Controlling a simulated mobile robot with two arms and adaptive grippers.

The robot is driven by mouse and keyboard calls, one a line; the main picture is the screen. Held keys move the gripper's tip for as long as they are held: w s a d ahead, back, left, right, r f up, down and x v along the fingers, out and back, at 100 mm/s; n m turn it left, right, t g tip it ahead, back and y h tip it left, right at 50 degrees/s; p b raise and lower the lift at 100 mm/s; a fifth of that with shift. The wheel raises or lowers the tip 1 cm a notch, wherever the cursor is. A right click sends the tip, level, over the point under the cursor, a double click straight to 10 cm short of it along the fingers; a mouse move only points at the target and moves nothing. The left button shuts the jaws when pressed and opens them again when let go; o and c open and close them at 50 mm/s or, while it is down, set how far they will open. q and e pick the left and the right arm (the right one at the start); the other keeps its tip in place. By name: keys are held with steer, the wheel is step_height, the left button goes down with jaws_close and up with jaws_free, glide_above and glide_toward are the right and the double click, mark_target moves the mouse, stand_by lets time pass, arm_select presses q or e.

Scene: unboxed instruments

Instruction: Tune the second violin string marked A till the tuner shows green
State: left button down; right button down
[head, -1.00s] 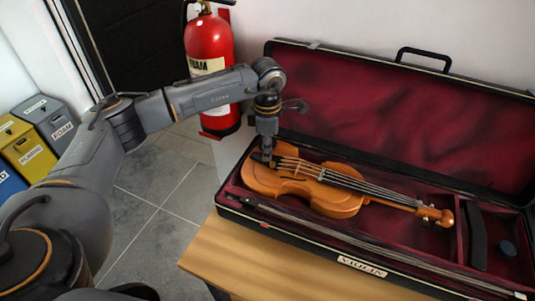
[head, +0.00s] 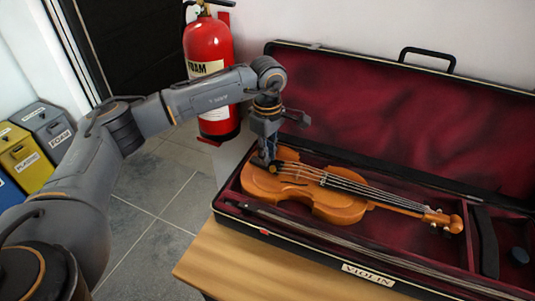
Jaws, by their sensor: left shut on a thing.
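The orange-brown violin (head: 328,204) lies on its back in the open case (head: 350,268), its scroll and pegs (head: 440,219) to the right. Its strings (head: 365,188) run along the body and neck. My left gripper (head: 272,165) points down at the violin's left end, by the tailpiece. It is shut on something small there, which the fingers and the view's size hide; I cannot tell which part. No tuner display and no letter A mark can be made out. My right gripper is not in view.
The bow (head: 350,236) lies along the case's front edge. A dark round item (head: 519,256) sits in the right compartment. The raised lid stands behind the violin. A red fire extinguisher (head: 208,60) hangs behind my left arm. Bare wooden table (head: 240,262) shows in front.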

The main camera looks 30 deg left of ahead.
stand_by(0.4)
arm_select(q)
steer(key=c, duration=1.3)
jaws_free()
step_height(320, 180, up, 12)
steer(key=shift+r, duration=0.1)
